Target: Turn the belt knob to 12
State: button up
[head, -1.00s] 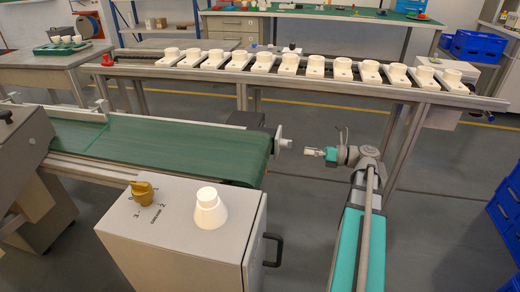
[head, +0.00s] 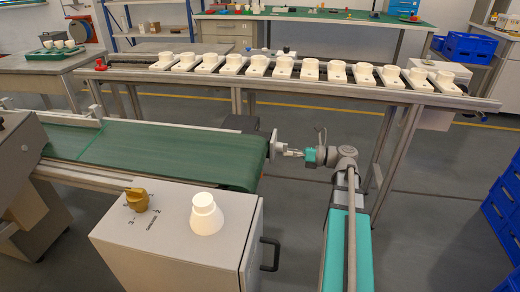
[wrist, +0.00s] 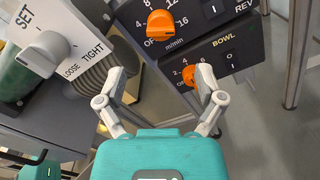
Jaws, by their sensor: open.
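An orange knob (wrist: 160,25) on a dark panel marked m/min shows at the top of the wrist view. Its scale shows 8, 16 and OFF; the top of the dial is cut off, and I cannot tell its exact setting. A second orange knob (wrist: 190,75) sits below it on the panel marked BOWL. My gripper (wrist: 162,80) is open and empty, with its fingers spread below the m/min knob and apart from it. In the head view my gripper (head: 288,153) is by the end of the green conveyor belt (head: 170,158); the orange knobs are not visible there.
A grey knob (wrist: 46,52) with SET, LOOSE and TIGHT markings stands left of my gripper. A switch (wrist: 230,55) is on the BOWL panel. Blue crates (head: 505,205) stand right.

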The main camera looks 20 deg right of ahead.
jog(key=shift+x, duration=4.55)
jog(key=shift+w, duration=0.1)
jog(key=c, duration=1.1)
jog(key=shift+d, duration=0.25)
jog(key=shift+c, duration=0.3)
jog(key=shift+a, duration=0.15)
jog(key=shift+a+n, duration=0.1)
jog(key=shift+n, duration=0.3)
